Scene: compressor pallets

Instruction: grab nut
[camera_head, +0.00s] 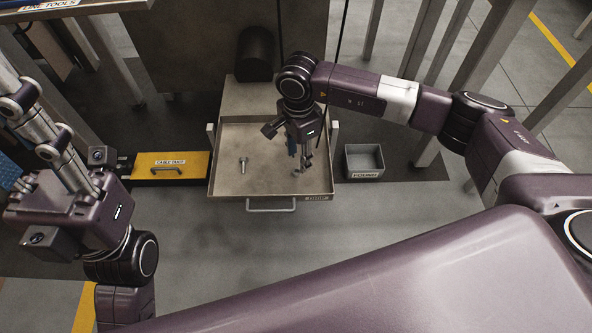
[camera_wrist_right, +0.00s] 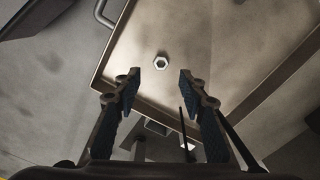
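A small pale hex nut (camera_wrist_right: 162,61) lies flat on the bottom of a shallow metal drawer tray (camera_head: 228,193), its hole facing up. In the right wrist view it shows just past my fingertips, apart from them. My right gripper (camera_wrist_right: 159,84) is open and empty, with its two blue-padded fingers spread. In the head view this right gripper (camera_head: 302,165) points down over the right part of the tray. The nut is hard to tell from the fingertips there.
A bolt (camera_head: 243,163) stands or lies in the tray's left part. A yellow case labelled cable duct (camera_head: 165,160) is left of the tray. A small grey bin (camera_head: 364,158) is on the right. The tray has raised rims and a front handle (camera_head: 271,208).

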